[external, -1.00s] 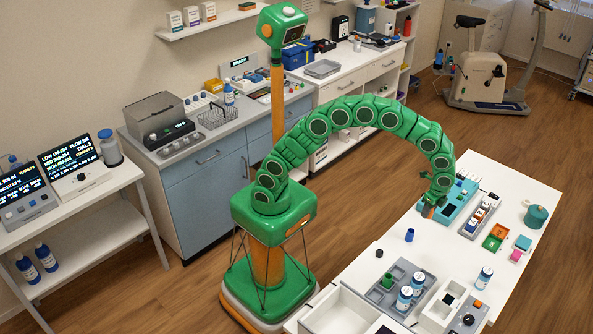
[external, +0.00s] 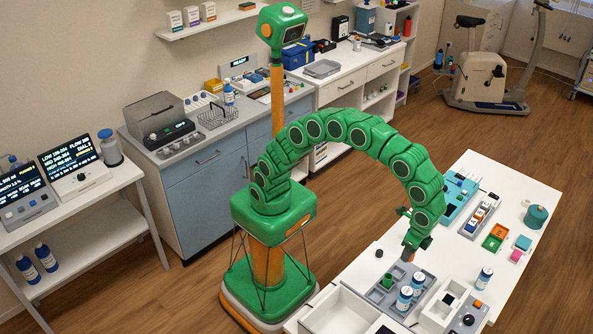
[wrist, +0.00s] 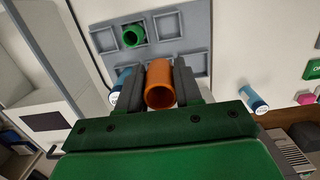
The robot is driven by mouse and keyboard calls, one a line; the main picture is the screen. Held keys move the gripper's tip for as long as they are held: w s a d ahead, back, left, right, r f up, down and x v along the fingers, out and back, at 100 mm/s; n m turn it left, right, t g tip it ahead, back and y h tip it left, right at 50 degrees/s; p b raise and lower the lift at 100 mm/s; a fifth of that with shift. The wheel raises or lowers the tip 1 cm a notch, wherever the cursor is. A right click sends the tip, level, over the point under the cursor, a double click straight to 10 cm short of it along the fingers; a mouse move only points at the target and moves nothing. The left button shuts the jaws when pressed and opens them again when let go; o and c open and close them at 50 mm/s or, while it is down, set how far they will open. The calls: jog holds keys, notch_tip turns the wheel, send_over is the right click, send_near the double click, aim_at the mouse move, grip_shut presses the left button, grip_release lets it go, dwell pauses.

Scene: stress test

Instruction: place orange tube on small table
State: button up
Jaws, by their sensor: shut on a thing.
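The orange tube (wrist: 160,85) is between the two dark fingers of my gripper (wrist: 173,83), its open end facing the wrist camera. In the external view my gripper (external: 409,256) points down, close to the near part of the white table (external: 452,252). The tube is mostly hidden there, and I cannot tell whether it touches anything. A grey tray (external: 377,293) with square recesses lies beside and below the gripper. A green tube (wrist: 133,35) stands in one recess; several others look empty. I cannot tell which surface counts as the small table.
Blue-and-white bottles (external: 405,298) stand at the tray, and another bottle (external: 485,278) stands to the right. A white open bin (external: 345,312) is at the near left. A teal rack (external: 459,200) and coloured boxes (external: 496,237) lie farther back. Some white tabletop right of my gripper is bare.

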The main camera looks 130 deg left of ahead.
jog(key=shift+d+r, duration=0.2)
jog(key=shift+d, duration=0.7)
jog(key=s+a+f+m, duration=0.1)
jog(key=s+m, duration=0.2)
jog(key=s, duration=0.9)
jog(key=s+a+m, duration=0.2)
jog(key=s+m, duration=0.2)
jog(key=s, duration=0.7)
send_over(382, 265)
jog(key=shift+y, duration=0.4)
jog(key=f, duration=0.5)
jog(key=s+f, duration=0.1)
jog(key=f, duration=0.2)
jog(key=shift+d+f, duration=0.1)
jog(key=shift+f, duration=0.2)
jog(key=shift+w+f, duration=0.6)
jog(key=shift+f, duration=1.6)
